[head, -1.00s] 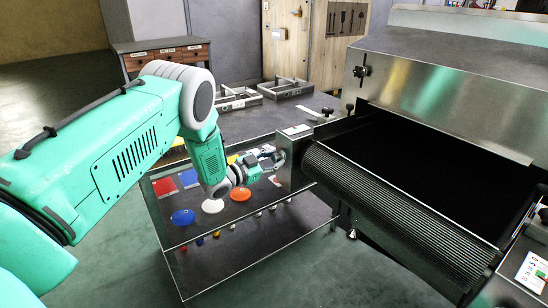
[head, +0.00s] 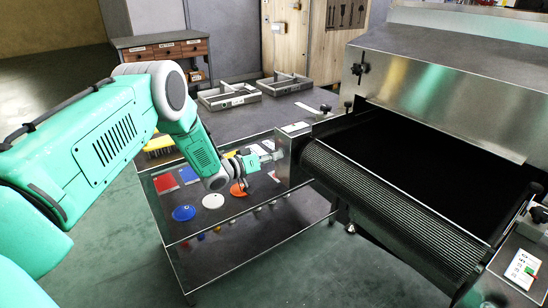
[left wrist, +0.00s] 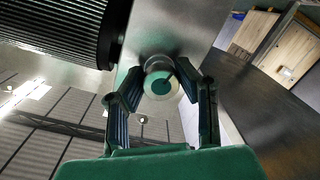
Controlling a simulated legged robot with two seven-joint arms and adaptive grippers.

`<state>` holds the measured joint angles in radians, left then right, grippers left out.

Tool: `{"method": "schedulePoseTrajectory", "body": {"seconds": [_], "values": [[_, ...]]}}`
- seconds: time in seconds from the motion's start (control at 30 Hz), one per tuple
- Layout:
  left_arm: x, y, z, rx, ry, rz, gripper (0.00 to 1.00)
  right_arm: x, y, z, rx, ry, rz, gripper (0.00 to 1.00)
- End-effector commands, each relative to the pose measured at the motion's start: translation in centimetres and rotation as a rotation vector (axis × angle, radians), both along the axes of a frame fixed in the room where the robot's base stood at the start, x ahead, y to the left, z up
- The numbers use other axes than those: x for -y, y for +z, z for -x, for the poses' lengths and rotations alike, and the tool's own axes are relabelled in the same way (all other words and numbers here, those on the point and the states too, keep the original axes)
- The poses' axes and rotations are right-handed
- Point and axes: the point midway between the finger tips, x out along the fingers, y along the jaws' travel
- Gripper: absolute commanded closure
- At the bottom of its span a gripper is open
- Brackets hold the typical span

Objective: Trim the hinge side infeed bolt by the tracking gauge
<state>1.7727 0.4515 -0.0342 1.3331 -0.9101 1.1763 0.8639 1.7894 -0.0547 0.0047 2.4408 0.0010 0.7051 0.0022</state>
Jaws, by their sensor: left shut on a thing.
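A round bolt head (left wrist: 160,82) with a pale rim, a green-grey face and a dark mark sits on the steel end housing (head: 293,160) beside the belt's roller. My left gripper (left wrist: 160,75) has its two fingers on either side of this bolt head, shut on it. In the head view the left gripper (head: 270,157) reaches the housing's left face, and the bolt is mostly hidden there. A small label plate (head: 295,128) lies on top of the housing; I cannot tell whether it is the tracking gauge. My right gripper is not in view.
The ribbed belt (head: 390,200) runs into the dark dryer mouth under the steel hood (head: 450,85). A low table (head: 207,285) with coloured discs and squares stands under my left arm. A control panel (head: 525,268) is at lower right. Metal frames (head: 228,96) lie behind.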

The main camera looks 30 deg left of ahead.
Motion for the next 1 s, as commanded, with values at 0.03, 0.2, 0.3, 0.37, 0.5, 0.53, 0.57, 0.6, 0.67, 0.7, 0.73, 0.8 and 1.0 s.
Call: {"method": "schedulePoseTrajectory", "body": {"seconds": [0.03, 0.2, 0.3, 0.37, 0.5, 0.53, 0.57, 0.6, 0.67, 0.7, 0.73, 0.8, 1.0], "values": [[-0.29, 0.34, -0.19, -0.009, 0.006, 0.043, 1.00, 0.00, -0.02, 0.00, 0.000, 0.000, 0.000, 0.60], [-0.47, 0.31, -0.23, -0.070, 0.009, 0.192, 1.00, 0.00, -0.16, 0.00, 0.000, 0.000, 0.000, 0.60], [-0.51, 0.30, -0.23, -0.106, 0.009, 0.278, 1.00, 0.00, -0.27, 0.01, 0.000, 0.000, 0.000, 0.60], [-0.57, 0.29, -0.24, -0.127, 0.010, 0.329, 1.00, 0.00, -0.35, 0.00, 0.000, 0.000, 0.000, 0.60], [-0.64, 0.29, -0.27, -0.173, 0.011, 0.439, 1.00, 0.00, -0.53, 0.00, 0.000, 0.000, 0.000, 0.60], [-0.64, 0.28, -0.27, -0.181, 0.011, 0.460, 1.00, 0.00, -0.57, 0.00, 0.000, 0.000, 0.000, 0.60], [-0.65, 0.27, -0.26, -0.190, 0.011, 0.480, 1.00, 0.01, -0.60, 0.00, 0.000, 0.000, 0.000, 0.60], [-0.67, 0.26, -0.27, -0.201, 0.011, 0.507, 1.00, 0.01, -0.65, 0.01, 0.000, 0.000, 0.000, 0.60], [-0.69, 0.27, -0.27, -0.216, 0.012, 0.544, 1.00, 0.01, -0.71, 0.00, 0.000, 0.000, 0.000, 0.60], [-0.72, 0.28, -0.27, -0.225, 0.012, 0.565, 1.00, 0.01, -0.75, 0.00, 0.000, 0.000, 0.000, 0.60], [-0.73, 0.27, -0.27, -0.231, 0.012, 0.581, 1.00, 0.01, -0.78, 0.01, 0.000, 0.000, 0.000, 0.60], [-0.75, 0.28, -0.27, -0.244, 0.012, 0.613, 1.00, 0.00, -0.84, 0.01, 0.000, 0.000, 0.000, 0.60], [-0.79, 0.28, -0.25, -0.270, 0.013, 0.675, 1.00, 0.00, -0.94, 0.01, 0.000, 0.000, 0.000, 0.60]]}}
